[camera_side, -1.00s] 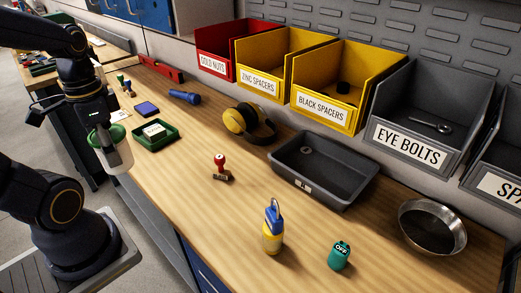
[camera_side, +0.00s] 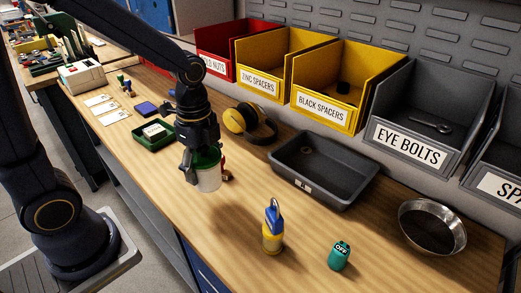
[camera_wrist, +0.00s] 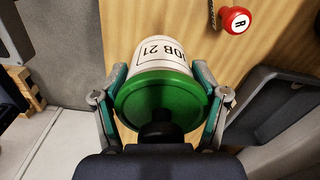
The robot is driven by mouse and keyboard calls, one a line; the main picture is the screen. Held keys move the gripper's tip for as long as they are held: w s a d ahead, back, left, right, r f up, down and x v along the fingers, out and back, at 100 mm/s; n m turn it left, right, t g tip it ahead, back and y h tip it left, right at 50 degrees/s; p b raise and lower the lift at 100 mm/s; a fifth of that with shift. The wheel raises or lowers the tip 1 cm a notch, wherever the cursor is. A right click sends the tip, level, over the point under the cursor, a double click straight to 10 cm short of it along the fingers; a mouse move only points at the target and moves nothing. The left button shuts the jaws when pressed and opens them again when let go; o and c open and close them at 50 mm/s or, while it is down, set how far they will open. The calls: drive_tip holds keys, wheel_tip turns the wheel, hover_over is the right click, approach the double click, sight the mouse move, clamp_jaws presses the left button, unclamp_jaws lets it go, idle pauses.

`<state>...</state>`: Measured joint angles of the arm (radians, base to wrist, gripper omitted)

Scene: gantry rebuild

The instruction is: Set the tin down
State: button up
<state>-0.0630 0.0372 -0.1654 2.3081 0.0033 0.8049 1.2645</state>
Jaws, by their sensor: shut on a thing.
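The tin is white with a green lid, and its white side (camera_side: 207,179) shows below my gripper (camera_side: 203,168) in the side view. In the wrist view the tin's green lid (camera_wrist: 162,103) faces me, with part of a label reading "OB 21". My gripper (camera_wrist: 162,92) is shut on the tin, one finger on each side. The tin is over the wooden bench (camera_side: 160,178), left of the grey tray. Its bottom appears a little above the wood, though the exact gap is hard to tell.
A red-topped stamp (camera_wrist: 236,20) stands close by, mostly hidden behind the tin in the side view. The grey tray (camera_side: 345,200), a yellow-and-blue padlock item (camera_side: 272,238), a teal "OFF" piece (camera_side: 339,256) and a green box (camera_side: 142,140) surround the spot.

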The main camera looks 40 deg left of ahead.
sight(201, 150)
wheel_tip(201, 150, down, 8)
drive_tip(key=shift+s+r, duration=0.1)
drive_tip(key=shift+r, duration=0.1)
drive_tip(key=o, duration=1.8)
wheel_tip(201, 150, up, 12)
drive_tip(key=s+r+n+t, duration=0.1)
drive_tip(key=n, duration=0.1)
drive_tip(key=a+r+n, duration=0.1)
drive_tip(key=r+n, duration=0.1)
drive_tip(key=s+r+n+t, duration=0.1)
drive_tip(key=n, duration=0.1)
drive_tip(key=shift+s+a+r+t, duration=0.2)
drive_tip(key=shift+s+r+t, duration=0.1)
drive_tip(key=shift+s+a+r+n+t, duration=0.25)
drive_tip(key=shift+s+r+n+t, duration=0.4)
drive_tip(key=shift+n, duration=0.95)
drive_tip(key=shift+s+a+r+n+t, duration=0.2)
drive_tip(key=shift+s+r+n+t, duration=0.35)
drive_tip(key=shift+n, duration=1.05)
drive_tip(key=shift+s+a+r+n+t, duration=0.35)
drive_tip(key=shift+s+n, duration=0.5)
drive_tip(key=shift+n, duration=0.75)
drive_tip(key=shift+d, duration=0.1)
